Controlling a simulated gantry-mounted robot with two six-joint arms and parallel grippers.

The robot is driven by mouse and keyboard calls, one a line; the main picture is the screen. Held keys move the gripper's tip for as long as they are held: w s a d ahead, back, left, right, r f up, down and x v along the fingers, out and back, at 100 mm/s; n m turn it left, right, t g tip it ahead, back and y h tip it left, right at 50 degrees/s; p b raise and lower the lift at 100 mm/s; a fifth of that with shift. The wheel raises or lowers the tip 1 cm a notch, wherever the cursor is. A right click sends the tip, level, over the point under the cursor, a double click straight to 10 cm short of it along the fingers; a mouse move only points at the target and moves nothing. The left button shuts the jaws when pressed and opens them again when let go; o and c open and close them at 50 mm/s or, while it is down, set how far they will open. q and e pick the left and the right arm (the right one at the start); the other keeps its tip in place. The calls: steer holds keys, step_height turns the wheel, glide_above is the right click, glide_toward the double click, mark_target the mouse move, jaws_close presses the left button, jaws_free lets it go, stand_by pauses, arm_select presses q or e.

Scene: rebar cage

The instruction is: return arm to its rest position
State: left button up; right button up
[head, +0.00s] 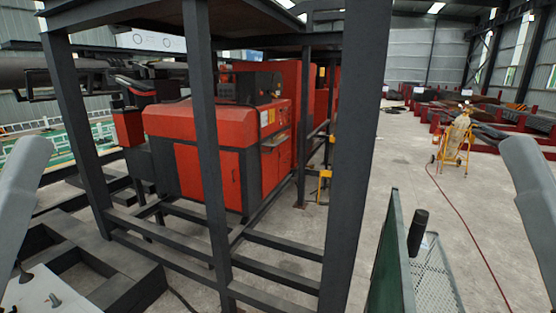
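A pale grey link of my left arm (20,195) shows at the left edge of the head view. A pale grey link of my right arm (532,185) shows at the right edge. Both links run out of the picture. Neither gripper is in view, so I cannot see whether they hold anything. No rebar cage can be made out close to me.
A dark steel frame (210,150) stands close in front, with a red machine (205,155) behind it. A green panel (388,265), a black cylinder (417,230) and a mesh sheet (435,280) are at lower right. A yellow trolley (456,140) stands on open floor.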

arm_select(q)
step_height(320, 180, up, 15)
steer(key=p, duration=1.1)
steer(key=shift+f+p, duration=0.15)
steer(key=shift+p, duration=0.2)
arm_select(e)
step_height(320, 180, up, 15)
steer(key=shift+f, duration=0.15)
stand_by(0.6)
